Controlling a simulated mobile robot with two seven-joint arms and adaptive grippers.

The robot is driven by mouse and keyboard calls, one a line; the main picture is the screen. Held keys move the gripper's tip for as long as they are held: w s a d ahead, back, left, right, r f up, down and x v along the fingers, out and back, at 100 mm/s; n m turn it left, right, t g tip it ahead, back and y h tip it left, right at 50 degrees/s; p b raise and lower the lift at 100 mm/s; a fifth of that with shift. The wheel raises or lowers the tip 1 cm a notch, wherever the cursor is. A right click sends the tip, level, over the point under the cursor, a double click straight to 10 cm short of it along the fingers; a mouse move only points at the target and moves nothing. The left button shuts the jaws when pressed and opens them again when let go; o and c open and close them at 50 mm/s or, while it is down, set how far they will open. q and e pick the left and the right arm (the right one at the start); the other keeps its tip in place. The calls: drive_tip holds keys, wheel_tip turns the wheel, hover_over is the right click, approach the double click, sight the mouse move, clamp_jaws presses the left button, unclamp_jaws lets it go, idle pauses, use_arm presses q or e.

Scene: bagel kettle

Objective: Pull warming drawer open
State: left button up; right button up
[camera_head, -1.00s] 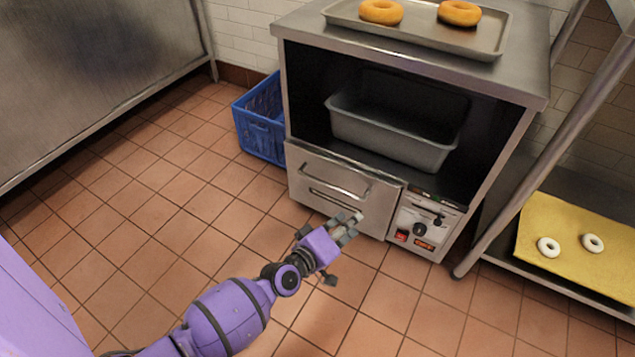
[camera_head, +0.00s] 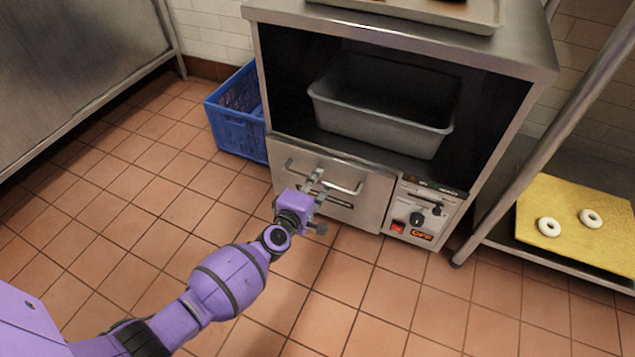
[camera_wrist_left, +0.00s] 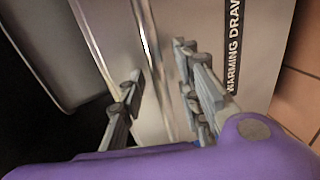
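The warming drawer (camera_head: 372,208) is a steel front low in the cabinet, flush with it and shut. Its bar handle (camera_head: 346,188) runs across the upper part of the front. My left gripper (camera_head: 314,182) is at the handle, covering part of it. In the left wrist view, the drawer front (camera_wrist_left: 205,22) carries a black "WARMING DRAW…" label (camera_wrist_left: 233,45). There the fingers of my left gripper (camera_wrist_left: 163,88) are apart, one on each side of the bright handle bar (camera_wrist_left: 150,45). I cannot tell whether they touch it. My right gripper is out of view.
A control panel (camera_head: 425,213) with knobs and a red switch sits right of the drawer. A grey tub (camera_head: 380,125) stands in the bay above. A blue crate (camera_head: 235,130) is left of the cabinet. A table leg (camera_head: 540,150) stands at right. The tiled floor in front is clear.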

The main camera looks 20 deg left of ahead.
use_arm(q)
drive_tip(key=shift+w, duration=0.5)
drive_tip(key=shift+c, duration=0.5)
clamp_jaws()
drive_tip(key=shift+s, duration=0.1)
drive_tip(key=f+p+v, duration=0.1)
drive_tip(key=f+v, duration=0.2)
drive_tip(key=v, duration=1.4)
drive_tip(key=s+f+p+v, duration=0.1)
drive_tip(key=f+v, duration=0.3)
drive_tip(key=v, duration=1.4)
drive_tip(key=shift+s+p, duration=0.3)
drive_tip(key=shift+s, duration=0.1)
